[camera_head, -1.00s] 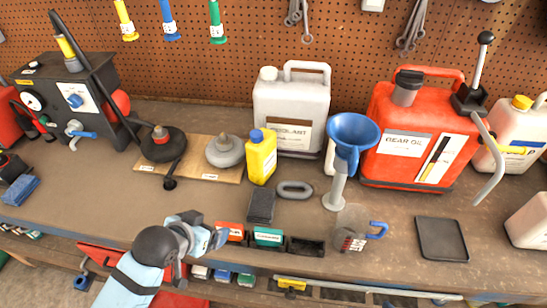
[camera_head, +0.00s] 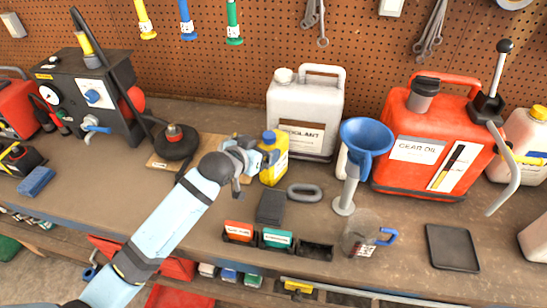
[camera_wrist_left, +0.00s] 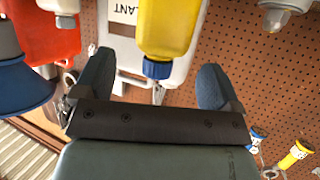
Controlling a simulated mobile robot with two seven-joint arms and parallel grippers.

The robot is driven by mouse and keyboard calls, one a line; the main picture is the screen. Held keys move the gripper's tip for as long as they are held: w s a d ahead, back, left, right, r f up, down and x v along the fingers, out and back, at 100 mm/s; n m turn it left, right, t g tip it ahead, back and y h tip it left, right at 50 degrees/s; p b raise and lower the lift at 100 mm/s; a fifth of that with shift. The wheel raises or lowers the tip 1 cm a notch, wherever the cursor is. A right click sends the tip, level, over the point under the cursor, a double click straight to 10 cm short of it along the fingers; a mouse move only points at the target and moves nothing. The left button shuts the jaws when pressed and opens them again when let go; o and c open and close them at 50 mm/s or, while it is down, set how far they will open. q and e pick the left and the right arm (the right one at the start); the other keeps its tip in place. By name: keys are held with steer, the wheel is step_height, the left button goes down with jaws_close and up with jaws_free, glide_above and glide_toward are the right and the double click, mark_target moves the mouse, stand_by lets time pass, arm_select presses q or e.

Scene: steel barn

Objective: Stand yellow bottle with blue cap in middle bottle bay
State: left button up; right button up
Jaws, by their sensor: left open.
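The yellow bottle with a blue cap (camera_head: 277,170) stands upright on the bench, partly covered by my gripper in the head view. In the left wrist view the yellow bottle (camera_wrist_left: 168,28) appears inverted, with its blue cap (camera_wrist_left: 157,69) in the gap between the fingers. My left gripper (camera_head: 262,160) is open at the bottle's upper left side. In the left wrist view its two fingers (camera_wrist_left: 155,82) are spread wide, apart from the bottle on both sides. I cannot make out which place is the middle bottle bay. My right gripper is not in view.
The white coolant jug (camera_head: 305,112) stands behind the bottle. A blue funnel (camera_head: 366,137), red gear oil can (camera_head: 423,152) and clear jug (camera_head: 358,236) are to the right. A grey ring (camera_head: 304,192), dark block (camera_head: 270,207) and small front bins (camera_head: 277,239) are nearby.

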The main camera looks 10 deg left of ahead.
mark_target(265, 146)
arm_select(q)
steer(key=x, duration=0.5)
steer(key=shift+w+d+f+p, duration=0.1)
steer(key=shift+w+f+p, duration=0.15)
steer(key=shift+f+p, duration=0.15)
steer(key=c, duration=1.6)
steer(key=shift+r, duration=0.1)
jaws_close()
steer(key=shift+r, duration=0.15)
